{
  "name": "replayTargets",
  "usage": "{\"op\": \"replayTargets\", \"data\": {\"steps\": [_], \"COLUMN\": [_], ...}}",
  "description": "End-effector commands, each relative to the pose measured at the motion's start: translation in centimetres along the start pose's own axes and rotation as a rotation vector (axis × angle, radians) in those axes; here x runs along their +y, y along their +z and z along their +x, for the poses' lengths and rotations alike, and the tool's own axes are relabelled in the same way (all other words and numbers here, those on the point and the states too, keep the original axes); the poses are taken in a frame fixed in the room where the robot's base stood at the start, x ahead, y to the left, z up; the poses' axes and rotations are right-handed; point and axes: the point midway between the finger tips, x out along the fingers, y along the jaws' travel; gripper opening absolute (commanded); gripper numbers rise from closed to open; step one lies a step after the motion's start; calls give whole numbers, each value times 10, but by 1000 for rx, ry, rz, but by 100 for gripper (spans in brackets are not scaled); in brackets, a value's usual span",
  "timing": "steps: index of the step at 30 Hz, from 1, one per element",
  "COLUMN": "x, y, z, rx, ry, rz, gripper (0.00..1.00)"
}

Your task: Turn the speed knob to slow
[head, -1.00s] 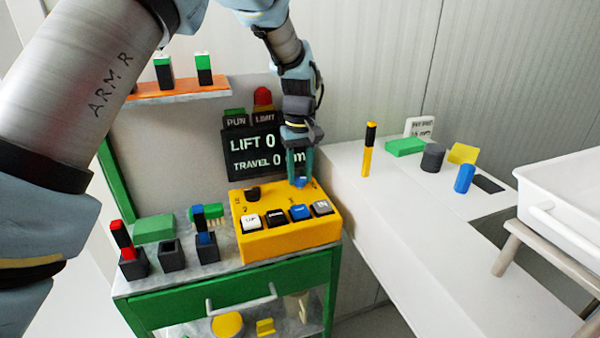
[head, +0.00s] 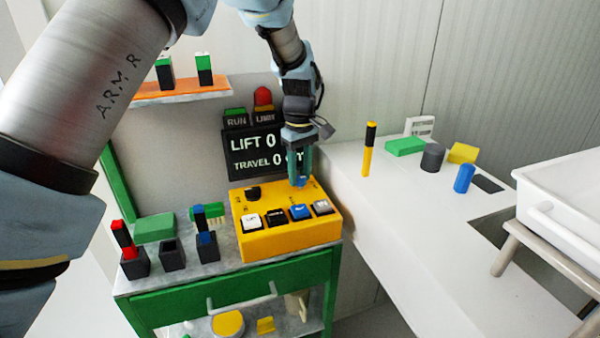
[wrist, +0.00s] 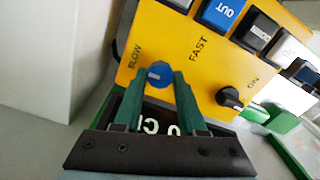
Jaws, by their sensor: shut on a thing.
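The blue speed knob (head: 300,184) is on top of the yellow control box (head: 290,237), at its back right. In the wrist view the knob (wrist: 159,74) sits between my two green fingertips, with a pale mark on its face toward the left. The SLOW label (wrist: 136,57) is to its left and the FAST label (wrist: 198,48) to its upper right. My gripper (head: 300,176) points down and is shut on the knob; in the wrist view the gripper (wrist: 160,82) covers the knob's sides.
A black knob (wrist: 232,97) marked ON is on the same box. A row of push buttons, including a blue one (head: 300,212), lies in front. The display (head: 254,153) stands behind.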

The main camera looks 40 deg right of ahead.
Motion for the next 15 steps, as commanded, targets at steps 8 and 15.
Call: {"op": "replayTargets", "data": {"steps": [8, 15], "x": [0, 0], "y": [-1, 0], "z": [-1, 0], "rx": [2, 1], "ry": [2, 1], "rz": [-1, 1], "gripper": [56, 70]}}
